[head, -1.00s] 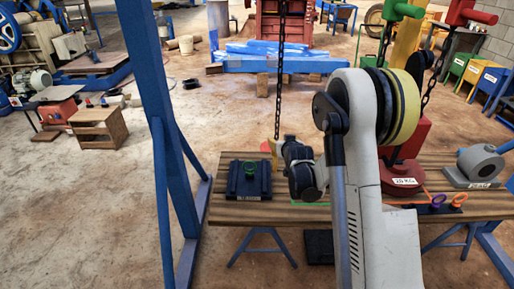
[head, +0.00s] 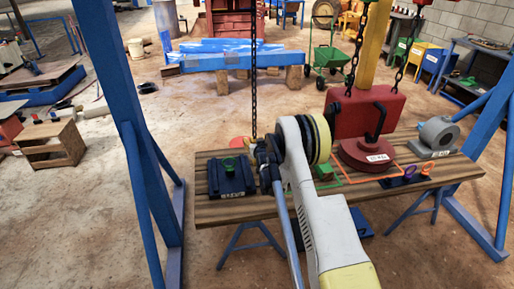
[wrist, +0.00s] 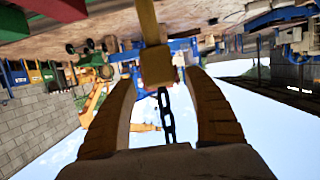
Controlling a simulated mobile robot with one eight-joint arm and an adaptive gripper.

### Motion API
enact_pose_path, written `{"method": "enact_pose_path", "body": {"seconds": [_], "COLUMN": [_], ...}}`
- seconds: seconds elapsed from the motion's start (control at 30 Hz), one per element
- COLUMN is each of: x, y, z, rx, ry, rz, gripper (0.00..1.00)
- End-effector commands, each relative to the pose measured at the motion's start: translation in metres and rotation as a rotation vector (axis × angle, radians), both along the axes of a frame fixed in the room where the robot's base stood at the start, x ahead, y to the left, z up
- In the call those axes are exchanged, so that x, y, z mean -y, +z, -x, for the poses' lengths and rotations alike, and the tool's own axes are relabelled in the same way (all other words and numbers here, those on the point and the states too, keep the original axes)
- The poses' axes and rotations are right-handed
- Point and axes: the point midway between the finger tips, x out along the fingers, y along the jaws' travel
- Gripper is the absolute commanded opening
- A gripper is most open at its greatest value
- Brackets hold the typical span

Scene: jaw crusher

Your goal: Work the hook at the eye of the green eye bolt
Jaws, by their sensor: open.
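The green eye bolt (head: 230,164) stands on a dark blue block (head: 232,181) at the left end of the wooden table. A dark chain (head: 253,85) hangs from above, just right of the block. My gripper (head: 266,153) is at the chain's lower end, right of the eye bolt; my arm hides much of it. In the wrist view my gripper (wrist: 160,80) is open, with one finger on each side of a brass-coloured hook block (wrist: 157,65). The chain (wrist: 166,115) shows below that block. I cannot tell whether the fingers touch it. The eye bolt is not clear there.
The wooden table (head: 215,212) also holds a red weight (head: 366,112), purple and orange eye bolts (head: 410,170) and a grey machine part (head: 437,135). Blue frame posts (head: 128,100) stand at both sides. Two more chains hang over the weight.

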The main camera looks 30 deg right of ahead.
Motion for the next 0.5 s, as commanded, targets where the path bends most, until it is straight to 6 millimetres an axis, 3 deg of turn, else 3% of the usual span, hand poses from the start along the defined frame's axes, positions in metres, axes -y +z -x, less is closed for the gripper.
{"method": "enact_pose_path", "body": {"seconds": [0.2, 0.47, 0.5], "x": [0.004, 0.004, 0.004], "y": [-0.005, -0.004, -0.004], "z": [-0.015, -0.016, -0.016], "rx": [0.000, 0.000, 0.000], "ry": [0.000, 0.000, 0.000], "rz": [0.000, 0.000, 0.000], "gripper": [0.61, 0.61, 0.54]}}
